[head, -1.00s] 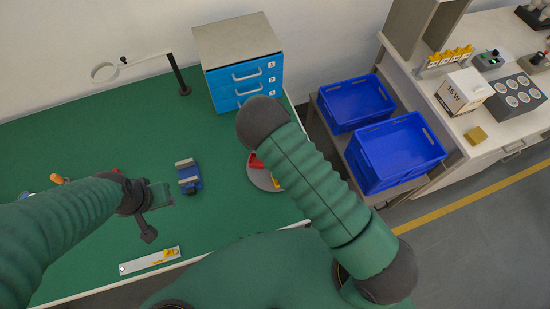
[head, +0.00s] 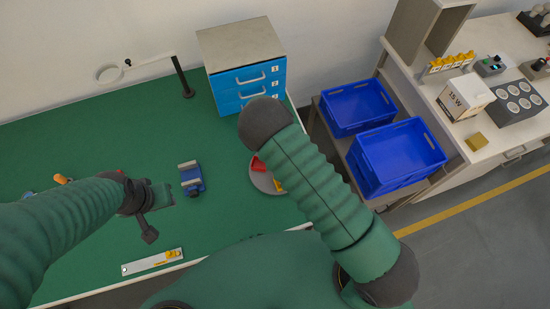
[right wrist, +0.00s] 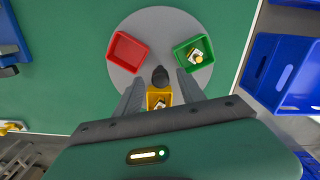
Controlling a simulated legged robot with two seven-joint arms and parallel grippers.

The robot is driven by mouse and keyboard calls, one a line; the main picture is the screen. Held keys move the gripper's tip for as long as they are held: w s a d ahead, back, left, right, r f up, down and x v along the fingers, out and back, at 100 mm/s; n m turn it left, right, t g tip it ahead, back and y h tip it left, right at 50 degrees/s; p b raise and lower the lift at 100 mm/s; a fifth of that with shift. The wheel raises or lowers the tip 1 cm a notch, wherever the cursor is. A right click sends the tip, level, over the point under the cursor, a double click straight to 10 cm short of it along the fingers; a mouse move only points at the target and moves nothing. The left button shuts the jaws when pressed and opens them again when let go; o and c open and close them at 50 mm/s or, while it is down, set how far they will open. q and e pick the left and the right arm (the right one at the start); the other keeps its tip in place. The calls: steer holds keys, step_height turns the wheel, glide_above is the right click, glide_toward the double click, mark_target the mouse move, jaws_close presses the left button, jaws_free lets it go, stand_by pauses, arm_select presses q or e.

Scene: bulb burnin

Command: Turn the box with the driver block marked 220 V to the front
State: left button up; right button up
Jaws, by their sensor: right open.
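A round grey turntable (right wrist: 120,78) carries a red box (right wrist: 127,52), a green box (right wrist: 194,51) and a yellow box (right wrist: 158,93), with a dark knob (right wrist: 160,76) near its middle. The red box looks empty. The green and yellow boxes each hold a block with a pale label; I cannot read 220 V on either. My right gripper (right wrist: 158,86) is open above the turntable, its fingers on either side of the yellow box. In the head view my arm partly hides the turntable (head: 264,181). My left gripper (head: 160,194) is over the green table; its jaw opening is unclear.
A blue vise (head: 191,179) and a white strip with a yellow part (head: 140,266) lie on the table. A blue drawer cabinet (head: 246,85) stands behind. Blue crates (head: 396,155) are to the right, beside a bench with a 15 W box (head: 465,97).

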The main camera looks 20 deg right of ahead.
step_height(320, 180, up, 15)
steer(key=p, duration=1.1)
steer(key=shift+w+a+r+p, duration=0.15)
steer(key=shift+r+p, duration=0.05)
steer(key=shift+p, duration=0.15)
steer(key=shift+w+f, duration=0.1)
